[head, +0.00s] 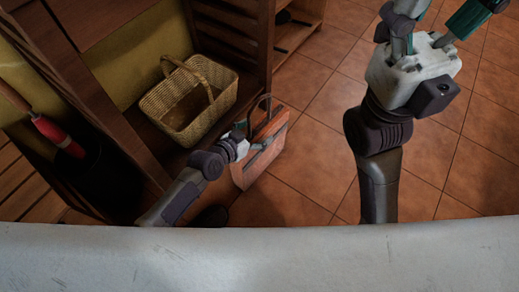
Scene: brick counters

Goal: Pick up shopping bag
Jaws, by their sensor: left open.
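A reddish-orange shopping bag (243,173) stands upright on the tiled floor beside the wooden shelf unit in the head view. Its dark handle arches up at the top. My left gripper (262,132) is at the upper part of the bag, its fingers apart around the handle area. Whether the fingers touch the bag is hard to tell, and part of the bag is hidden behind the gripper. My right gripper (438,22) is at the upper right, its fingers spread, empty and well away from the bag.
A wicker basket (207,95) with a handle sits on the low wooden shelf (245,88) left of the bag. A red-handled item (58,135) stands in a dark container at the far left. The tiled floor (300,185) right of the bag is clear.

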